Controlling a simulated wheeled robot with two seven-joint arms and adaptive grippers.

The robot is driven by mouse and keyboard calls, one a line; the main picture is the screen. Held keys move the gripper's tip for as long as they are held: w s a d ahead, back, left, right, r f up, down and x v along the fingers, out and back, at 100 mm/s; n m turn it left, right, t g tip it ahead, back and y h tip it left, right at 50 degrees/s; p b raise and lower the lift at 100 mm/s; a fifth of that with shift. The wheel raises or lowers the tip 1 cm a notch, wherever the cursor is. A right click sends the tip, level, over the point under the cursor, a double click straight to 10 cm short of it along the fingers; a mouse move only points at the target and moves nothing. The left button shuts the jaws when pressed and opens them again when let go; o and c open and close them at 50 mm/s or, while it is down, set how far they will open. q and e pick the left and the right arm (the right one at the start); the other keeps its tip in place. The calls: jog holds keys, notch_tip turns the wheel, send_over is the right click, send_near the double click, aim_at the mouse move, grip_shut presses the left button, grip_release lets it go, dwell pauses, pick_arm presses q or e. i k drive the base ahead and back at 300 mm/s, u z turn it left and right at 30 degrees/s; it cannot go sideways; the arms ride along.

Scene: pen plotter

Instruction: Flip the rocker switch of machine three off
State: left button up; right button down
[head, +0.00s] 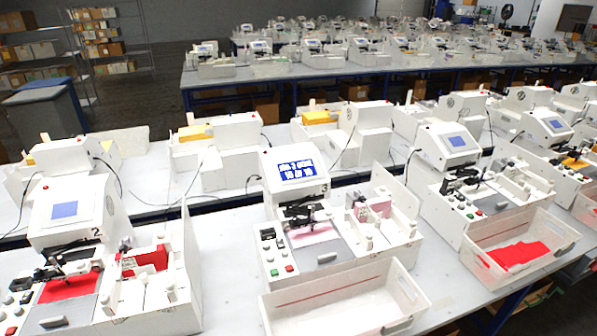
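Machine three (340,230) stands at the middle of the front table, with a "3" printed beside its screen. Its screen (296,169) is lit dark blue with white marks. A control strip on its left front carries a dark switch-like part (267,234), a green button (274,272) and a red button (289,268). I cannot tell for sure which part is the rocker switch, or its position. A pink sheet (314,236) lies on its bed. Neither of my grippers is in view.
Machine two (110,245) stands to the left, with a red sheet on its bed. Another machine (470,160) stands to the right, behind a translucent bin (520,247) holding red sheets. An almost empty bin (345,300) sits in front of machine three. Bare table (228,250) lies between machines two and three.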

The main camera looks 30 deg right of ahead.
aim_at(279, 241)
jog(key=z, duration=1.6)
jog(key=k, duration=0.45)
jog(key=u, duration=0.65)
